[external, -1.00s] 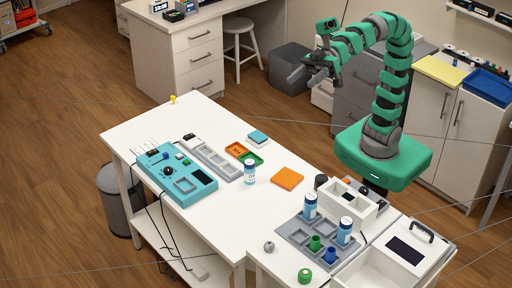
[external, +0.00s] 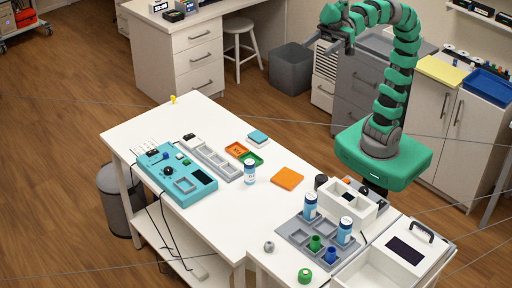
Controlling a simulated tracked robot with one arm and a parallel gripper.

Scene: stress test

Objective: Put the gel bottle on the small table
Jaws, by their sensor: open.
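A white and blue bottle (external: 249,174) stands upright on the long white table (external: 225,215), beside the green tray. Two similar blue bottles with white caps, one on the left (external: 310,208) and one on the right (external: 344,233), stand in a grey rack (external: 294,236) at the front right. I cannot tell from labels which is the gel bottle. The lower white surface (external: 268,272) at the front right may be the small table. My gripper (external: 330,43) is open and empty, high up behind the table and far from all the bottles.
A teal panel (external: 190,193) and a grey slotted tray (external: 215,160) lie on the left of the table. Orange (external: 236,149) and green (external: 252,158) trays and an orange square (external: 287,178) are near the bottle. A white box (external: 345,212) stands behind the rack. The table's near middle is clear.

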